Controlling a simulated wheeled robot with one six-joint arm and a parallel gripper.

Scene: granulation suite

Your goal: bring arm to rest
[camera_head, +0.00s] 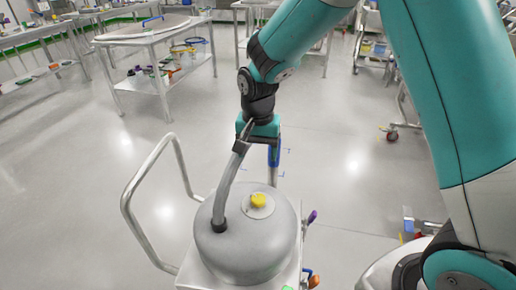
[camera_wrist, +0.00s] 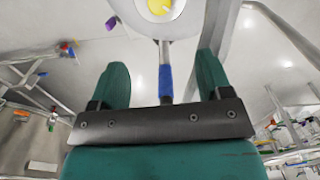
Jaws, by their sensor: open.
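My teal arm reaches in from the upper right of the head view and bends down. My gripper (camera_head: 262,130) hangs above and behind a grey domed vessel (camera_head: 240,245). In the wrist view my gripper (camera_wrist: 163,64) is open, its two teal fingers wide apart. A blue grip (camera_wrist: 166,82) on a metal rod shows between the fingers, with clear space on both sides. The blue grip also shows in the head view (camera_head: 273,155), just below my gripper. Whether it is level with the fingertips I cannot tell.
The vessel has a yellow knob (camera_head: 258,200) and a grey hose (camera_head: 228,180) rising close to my gripper. A bent metal handle rail (camera_head: 128,200) stands at its left. A steel table (camera_head: 150,38) with items on its lower shelf stands behind. The floor between is clear.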

